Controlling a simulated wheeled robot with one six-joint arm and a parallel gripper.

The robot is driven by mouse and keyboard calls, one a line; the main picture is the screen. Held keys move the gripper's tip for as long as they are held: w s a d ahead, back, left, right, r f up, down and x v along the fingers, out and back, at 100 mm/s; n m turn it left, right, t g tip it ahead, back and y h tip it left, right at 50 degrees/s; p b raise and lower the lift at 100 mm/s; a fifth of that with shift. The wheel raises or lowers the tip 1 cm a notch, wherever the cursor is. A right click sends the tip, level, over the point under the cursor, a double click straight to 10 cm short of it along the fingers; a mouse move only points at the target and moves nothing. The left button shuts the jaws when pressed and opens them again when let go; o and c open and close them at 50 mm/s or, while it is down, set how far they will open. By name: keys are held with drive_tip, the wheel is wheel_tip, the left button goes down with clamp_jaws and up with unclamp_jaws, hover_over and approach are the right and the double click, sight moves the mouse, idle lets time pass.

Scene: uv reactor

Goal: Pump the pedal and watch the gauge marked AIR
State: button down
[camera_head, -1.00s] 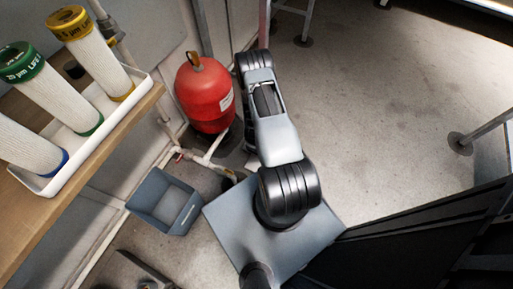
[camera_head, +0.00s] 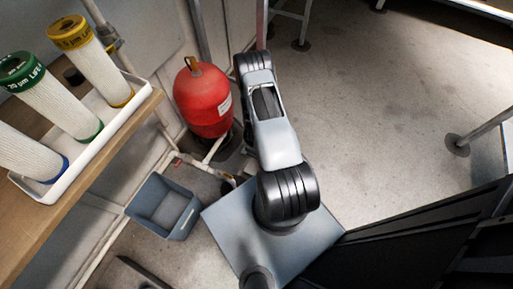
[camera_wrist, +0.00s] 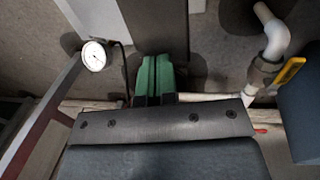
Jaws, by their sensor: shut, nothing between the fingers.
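A round white gauge (camera_wrist: 94,55) with a dark rim stands upper left of my gripper in the wrist view. Its label and needle reading are too small to tell. My gripper (camera_wrist: 155,68) shows as two green fingertips pressed together, with nothing between them. A dark grey flat plate (camera_wrist: 155,25) lies just beyond the fingertips; it may be the pedal, and I cannot tell whether they touch. In the head view a dark, low bar (camera_head: 140,273) lies on the floor at the lower left, partly cut off. My gripper is hidden in the head view.
A blue-grey bin (camera_head: 163,207) and a red tank (camera_head: 203,100) stand near white pipes (camera_head: 198,163). A yellow valve handle (camera_wrist: 290,70) is at right in the wrist view. A wooden shelf (camera_head: 85,185) holds a white tray of filters.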

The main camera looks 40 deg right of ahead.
drive_tip(key=shift+m+t, duration=0.3)
drive_tip(key=shift+m, duration=0.2)
drive_tip(key=w+d, duration=0.1)
drive_tip(key=w+d+b, duration=0.1)
drive_tip(key=d, duration=0.1)
drive_tip(key=w+d+b, duration=0.1)
drive_tip(key=d, duration=0.1)
drive_tip(key=shift+d+f, duration=0.2)
drive_tip(key=shift+d, duration=0.05)
wheel_tip(320, 180, up, 7)
drive_tip(key=d+n+g+y+b, duration=0.1)
drive_tip(key=d+g+y+b, duration=0.1)
drive_tip(key=y, duration=0.3)
drive_tip(key=shift+w+d+g, duration=0.15)
drive_tip(key=shift+d+g, duration=0.25)
drive_tip(key=shift+g, duration=0.4)
drive_tip(key=shift+f, duration=0.1)
drive_tip(key=b+x, duration=0.2)
drive_tip(key=x, duration=0.2)
drive_tip(key=b+x, duration=0.2)
drive_tip(key=x, duration=0.3)
drive_tip(key=b+x, duration=0.2)
drive_tip(key=x, duration=0.3)
drive_tip(key=shift+a, duration=0.25)
drive_tip(key=shift+a, duration=0.1)
